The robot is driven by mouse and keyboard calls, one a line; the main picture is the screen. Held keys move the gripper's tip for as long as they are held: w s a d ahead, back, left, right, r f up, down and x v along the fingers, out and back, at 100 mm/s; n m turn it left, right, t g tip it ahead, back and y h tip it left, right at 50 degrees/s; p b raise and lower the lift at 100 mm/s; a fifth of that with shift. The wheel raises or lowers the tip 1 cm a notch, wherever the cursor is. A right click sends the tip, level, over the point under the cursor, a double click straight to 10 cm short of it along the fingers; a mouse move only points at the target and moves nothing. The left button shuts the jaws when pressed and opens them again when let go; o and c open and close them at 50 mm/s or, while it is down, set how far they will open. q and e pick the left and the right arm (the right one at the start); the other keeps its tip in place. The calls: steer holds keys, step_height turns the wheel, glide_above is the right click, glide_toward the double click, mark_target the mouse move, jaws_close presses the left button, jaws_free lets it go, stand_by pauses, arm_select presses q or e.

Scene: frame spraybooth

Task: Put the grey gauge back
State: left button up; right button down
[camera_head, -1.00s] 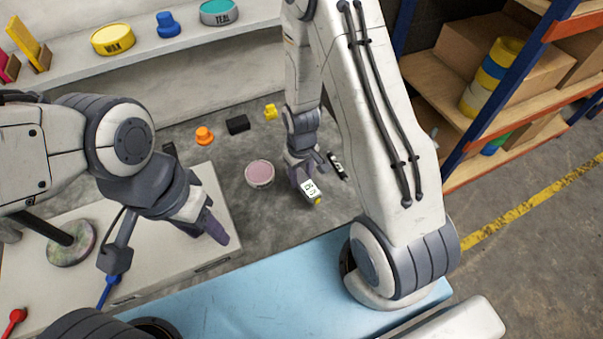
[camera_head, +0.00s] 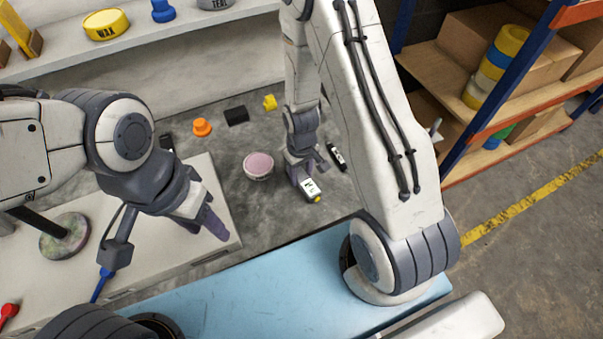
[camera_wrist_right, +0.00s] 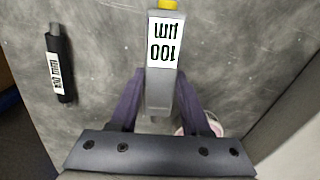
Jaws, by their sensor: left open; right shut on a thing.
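My right gripper (camera_head: 302,174) is shut on the grey gauge (camera_head: 312,189), a slim block with a white label and a yellow end. In the right wrist view the grey gauge (camera_wrist_right: 163,60) points away from the fingers, and its label reads 100 µm upside down. It is over the grey bench top; I cannot tell whether it touches. A black gauge (camera_head: 337,157) with a white label lies beside it, apart; it also shows in the right wrist view (camera_wrist_right: 59,65). My left gripper (camera_head: 212,222) is open and empty over the pale box at the left.
A pink-topped round tin (camera_head: 258,166) stands left of my right gripper. An orange piece (camera_head: 202,127), a black block (camera_head: 237,117) and a yellow piece (camera_head: 270,102) stand farther back. A wall shelf (camera_head: 150,45) holds tins. Bench between tin and front edge is clear.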

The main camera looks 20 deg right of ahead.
steer(key=shift+f+b, duration=0.35)
steer(key=shift+f, duration=0.25)
steer(key=shift+c, duration=1.4)
jaws_free()
step_height(320, 180, up, 11)
steer(key=shift+f+p, duration=0.2)
steer(key=shift+p, duration=1.05)
